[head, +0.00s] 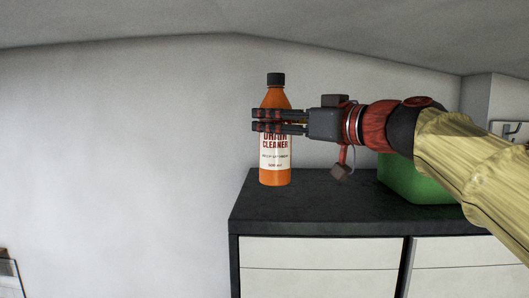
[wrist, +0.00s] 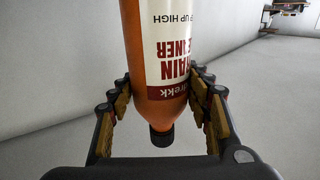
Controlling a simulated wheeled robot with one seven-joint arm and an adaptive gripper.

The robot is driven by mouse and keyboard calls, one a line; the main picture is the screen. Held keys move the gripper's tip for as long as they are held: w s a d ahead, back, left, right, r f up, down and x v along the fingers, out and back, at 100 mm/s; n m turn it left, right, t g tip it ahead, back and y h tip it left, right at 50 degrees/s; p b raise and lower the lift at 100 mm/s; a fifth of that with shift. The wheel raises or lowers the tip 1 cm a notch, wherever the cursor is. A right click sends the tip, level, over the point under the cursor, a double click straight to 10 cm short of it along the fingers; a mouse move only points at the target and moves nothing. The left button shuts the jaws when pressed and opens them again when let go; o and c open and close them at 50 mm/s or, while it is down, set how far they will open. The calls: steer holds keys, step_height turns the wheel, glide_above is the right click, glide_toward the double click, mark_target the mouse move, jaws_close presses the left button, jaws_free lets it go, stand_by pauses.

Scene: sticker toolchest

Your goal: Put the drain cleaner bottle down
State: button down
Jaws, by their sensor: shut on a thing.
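The drain cleaner bottle (head: 275,176) is orange with a black cap and a white label, and it is upright in the head view. My gripper (head: 268,121) reaches in from the right and is shut around its upper part. In the wrist view the bottle (wrist: 152,50) appears upside down between the two fingers of my gripper (wrist: 160,100), cap toward me. The bottle's base shows in front of the dark cabinet top (head: 310,208), near its left end. I cannot tell whether the base touches the top.
A green container (head: 420,183) stands on the cabinet top at the right, partly hidden by my arm. The top between the bottle and the container looks clear. The cabinet has white fronts (head: 320,252). A plain wall (head: 130,140) is behind and to the left.

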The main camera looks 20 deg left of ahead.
mark_target(264, 150)
steer(key=a+f, duration=0.1)
steer(key=f, duration=0.1)
steer(key=a+f, duration=0.1)
steer(key=f, duration=0.1)
steer(key=a+f+b, duration=0.1)
steer(key=f, duration=0.1)
steer(key=shift+w, duration=0.4)
steer(key=shift+f, duration=0.2)
steer(key=shift+s+d, duration=0.1)
steer(key=shift+f, duration=0.15)
steer(key=c, duration=0.9)
jaws_free()
steer(key=shift+f, duration=0.1)
